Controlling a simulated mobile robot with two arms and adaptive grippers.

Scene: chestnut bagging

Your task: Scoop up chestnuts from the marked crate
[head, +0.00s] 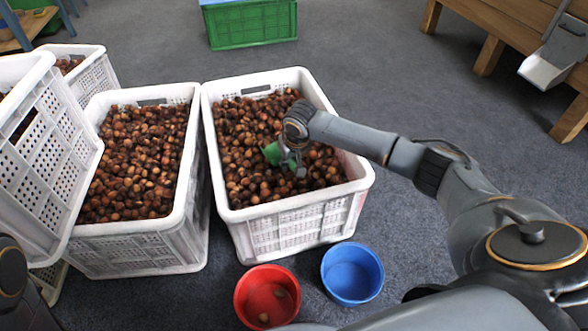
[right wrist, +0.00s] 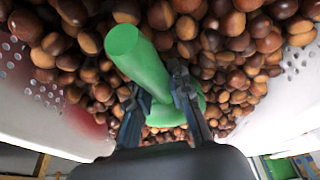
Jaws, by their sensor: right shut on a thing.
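My right gripper (head: 290,163) is low over the middle white crate (head: 300,222), which is full of brown chestnuts (head: 240,140). It is shut on a green scoop (head: 270,153), which shows larger in the right wrist view (right wrist: 138,58). The scoop's handle end points up at that camera and its lower part is down at the chestnuts. Whether chestnuts are in the scoop is hidden. A reddish patch (right wrist: 88,122) shows on the crate's left wall in the right wrist view.
Another chestnut-filled white crate (head: 140,225) stands close on the left, with more crates (head: 50,165) beyond it. A red bowl (head: 243,296) and a blue bowl (head: 352,274) sit in front. A green crate (head: 252,28) is behind. A wooden bench (head: 490,25) stands right; carpet between is clear.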

